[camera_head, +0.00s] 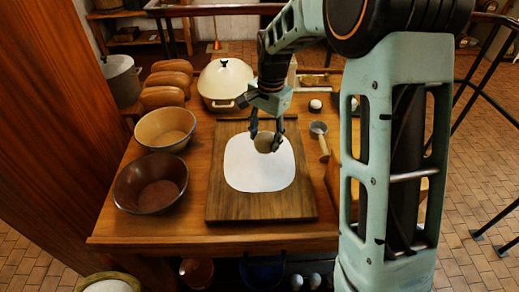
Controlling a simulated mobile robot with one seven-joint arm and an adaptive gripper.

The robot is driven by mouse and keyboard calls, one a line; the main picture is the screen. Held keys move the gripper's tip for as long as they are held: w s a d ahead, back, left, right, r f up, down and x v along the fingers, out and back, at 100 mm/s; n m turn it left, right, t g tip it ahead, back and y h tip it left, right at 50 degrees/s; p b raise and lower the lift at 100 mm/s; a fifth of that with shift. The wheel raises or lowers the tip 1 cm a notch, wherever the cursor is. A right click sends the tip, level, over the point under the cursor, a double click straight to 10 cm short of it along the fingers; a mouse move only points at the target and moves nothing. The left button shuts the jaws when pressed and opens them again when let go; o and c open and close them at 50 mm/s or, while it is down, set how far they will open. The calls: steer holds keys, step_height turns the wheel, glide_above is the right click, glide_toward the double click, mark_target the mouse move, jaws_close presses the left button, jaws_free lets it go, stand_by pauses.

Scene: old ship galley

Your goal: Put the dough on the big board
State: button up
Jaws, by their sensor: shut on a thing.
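The big wooden board (220,203) lies flat on the table. A white sheet with rounded corners (256,174) covers the middle of it. My gripper (266,142) is shut on a small beige lump, which looks like the dough (264,146). The dough is over the far part of the white sheet, within the board's outline. I cannot tell whether it touches the sheet or hangs just above it. The fingers hide its sides.
Two bowls, one cream (165,127) and one dark brown (150,184), stand left of the board. Loaves (163,98) and a lidded cream pot (225,83) stand behind. A small scoop (319,130) lies right of the board. My arm blocks the table's right side.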

mark_target(259, 150)
steer(key=f, duration=0.1)
steer(key=a+f, duration=0.1)
steer(key=f, duration=0.2)
steer(key=shift+s+a+f, duration=0.25)
steer(key=shift+a, duration=0.15)
steer(key=shift+f, duration=0.25)
steer(key=shift+f, duration=0.2)
steer(key=o, duration=1.3)
steer(key=shift+r, duration=0.15)
steer(key=r, duration=1.2)
steer(key=shift+s+d, duration=0.25)
steer(key=shift+d, duration=0.15)
